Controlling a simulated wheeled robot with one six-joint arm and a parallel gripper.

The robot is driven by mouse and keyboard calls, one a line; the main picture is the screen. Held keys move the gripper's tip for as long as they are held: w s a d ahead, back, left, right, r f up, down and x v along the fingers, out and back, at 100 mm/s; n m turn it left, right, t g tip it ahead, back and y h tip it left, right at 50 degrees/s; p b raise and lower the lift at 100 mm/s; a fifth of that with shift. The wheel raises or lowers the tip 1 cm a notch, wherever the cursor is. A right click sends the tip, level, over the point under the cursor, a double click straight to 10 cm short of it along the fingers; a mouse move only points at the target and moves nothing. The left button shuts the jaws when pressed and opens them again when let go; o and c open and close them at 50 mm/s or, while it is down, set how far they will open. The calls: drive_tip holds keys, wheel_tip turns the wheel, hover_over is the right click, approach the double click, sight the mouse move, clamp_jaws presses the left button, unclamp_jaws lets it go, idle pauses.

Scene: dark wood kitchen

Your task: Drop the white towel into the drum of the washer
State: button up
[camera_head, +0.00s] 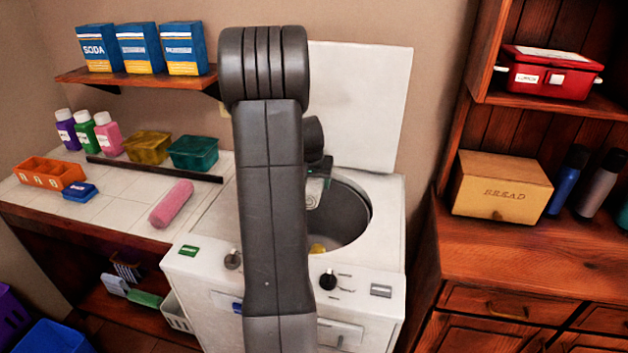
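The white washer (388,225) stands in the middle with its lid (362,105) raised against the wall. Its round drum (345,215) is open at the top, and my own arm hides the left part of the opening. My gripper (314,196) is at the drum's opening, partly hidden behind my arm. I cannot tell whether its fingers are open or shut, or whether they hold anything. I cannot make out a white towel. A small yellow thing (317,248) shows low inside the drum.
On the left counter (125,205) lie a pink roll (171,204), an orange caddy (49,174), several bottles and bins. Soda boxes (140,48) stand on the shelf above. A wooden cabinet (520,250) with a bread box (501,188) stands close on the right.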

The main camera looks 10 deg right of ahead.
wheel_tip(320, 180, down, 6)
drive_tip(key=b, duration=0.3)
drive_tip(key=shift+r, duration=0.2)
drive_tip(key=o, duration=1.2)
drive_tip(key=shift+c, duration=0.2)
drive_tip(key=shift+a, duration=0.1)
drive_tip(key=v, duration=1.3)
drive_tip(key=shift+r+b, duration=0.4)
drive_tip(key=shift+r, duration=0.05)
